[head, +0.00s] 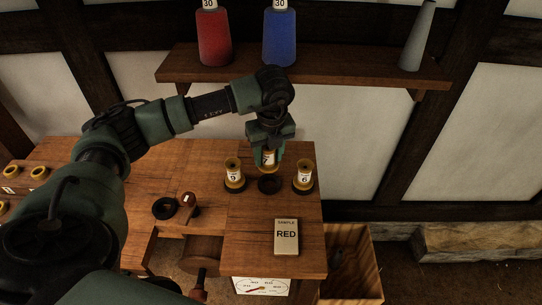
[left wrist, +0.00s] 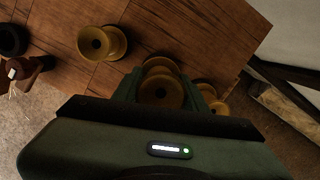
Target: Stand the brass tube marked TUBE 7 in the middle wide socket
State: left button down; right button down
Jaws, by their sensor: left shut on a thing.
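My left gripper (head: 268,147) is shut on a brass tube with a white label reading 7 (head: 269,158). The tube is upright, just above the dark round middle socket (head: 270,185); its lower end seems clear of the socket. A brass tube labelled 9 or 6 (head: 234,175) stands in the left socket, and another labelled tube (head: 304,174) stands in the right socket. In the left wrist view the held tube (left wrist: 160,90) shows end-on between the fingers, with the neighbouring tubes (left wrist: 97,43) on either side. My right gripper is not in view.
A box reading SAMPLE RED (head: 286,238) stands on the bench (head: 250,235) in front. A dark ring (head: 165,208) and a red-brown knob (head: 189,200) are to the left. A shelf (head: 330,72) with red and blue cones is above. A wooden crate (head: 372,262) is at right.

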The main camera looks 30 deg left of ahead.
aim_at(270, 168)
pick_arm(q)
jog(key=shift+s+d+f+b, duration=0.1)
jog(key=shift+d+f+b, duration=0.1)
jog(key=shift+f+b, duration=1.5)
jog(key=shift+f, duration=1.1)
jog(key=shift+f+b, duration=0.6)
jog(key=shift+b, duration=0.15)
jog(key=c, duration=1.1)
grip_release()
jog(key=shift+o, duration=0.2)
